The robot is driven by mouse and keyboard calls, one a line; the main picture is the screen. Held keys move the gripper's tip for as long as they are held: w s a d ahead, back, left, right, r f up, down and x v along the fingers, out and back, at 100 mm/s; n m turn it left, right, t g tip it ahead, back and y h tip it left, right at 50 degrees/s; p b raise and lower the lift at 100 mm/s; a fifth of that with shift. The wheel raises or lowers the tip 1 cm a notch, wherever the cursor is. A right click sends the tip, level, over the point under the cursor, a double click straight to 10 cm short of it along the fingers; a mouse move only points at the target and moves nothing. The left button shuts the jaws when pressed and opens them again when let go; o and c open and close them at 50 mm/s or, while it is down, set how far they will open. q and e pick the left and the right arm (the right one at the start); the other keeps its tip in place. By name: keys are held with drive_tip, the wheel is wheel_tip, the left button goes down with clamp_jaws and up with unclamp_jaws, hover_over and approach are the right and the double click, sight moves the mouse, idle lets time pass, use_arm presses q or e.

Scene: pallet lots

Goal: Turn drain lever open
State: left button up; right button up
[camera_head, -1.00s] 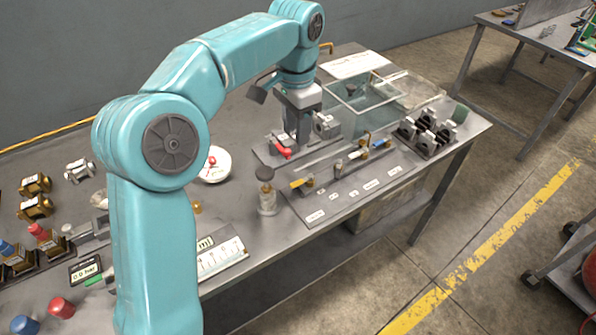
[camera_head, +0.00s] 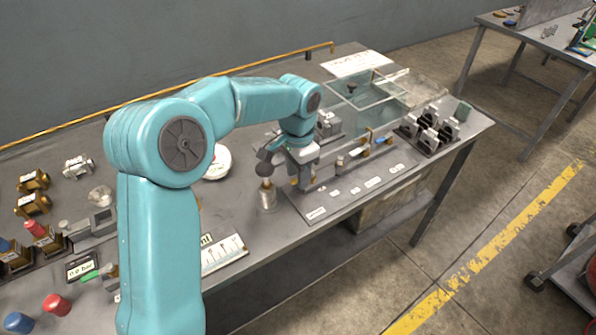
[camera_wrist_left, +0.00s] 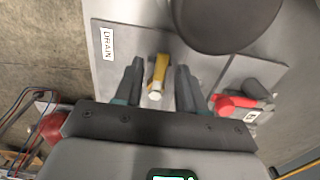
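The drain lever (camera_wrist_left: 159,72) has a yellow handle with a pale round end, beside the DRAIN label (camera_wrist_left: 107,43) on a grey plate. In the left wrist view my left gripper (camera_wrist_left: 160,66) is open, with one finger on each side of the lever and a gap on both sides. In the head view my left gripper (camera_head: 303,178) is low over the front left of the valve panel (camera_head: 330,205) and hides most of the lever. I cannot tell whether the fingers are down level with the handle. My right gripper is not in view.
A red lever (camera_wrist_left: 235,103) sits right of the gripper. A dark round disc (camera_wrist_left: 228,18) is close beyond the fingers. A metal canister (camera_head: 267,200) stands left of the panel. A clear tank (camera_head: 362,100) is behind, with black clamps (camera_head: 430,135) at the right.

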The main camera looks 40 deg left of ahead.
use_arm(q)
clamp_jaws()
drive_tip(key=shift+n, duration=0.3)
drive_tip(key=n, duration=0.1)
drive_tip(key=d+n, duration=0.1)
drive_tip(key=shift+s+n, duration=0.1)
drive_tip(key=shift+n, duration=0.2)
drive_tip(key=n, duration=0.1)
drive_tip(key=d+n, duration=0.1)
drive_tip(key=n, duration=0.1)
drive_tip(key=shift+n, duration=0.3)
drive_tip(key=n, duration=0.1)
drive_tip(key=d+n, duration=0.1)
drive_tip(key=n, duration=0.1)
drive_tip(key=w+n, duration=0.1)
drive_tip(key=n, duration=0.1)
drive_tip(key=shift+d, duration=0.4)
drive_tip(key=n, duration=0.3)
drive_tip(key=shift+w+d+n, duration=0.35)
drive_tip(key=shift+n, duration=0.05)
drive_tip(key=shift+w+d+r+n, duration=0.15)
drive_tip(key=shift+w+n, duration=0.2)
drive_tip(key=shift+n, duration=1.05)
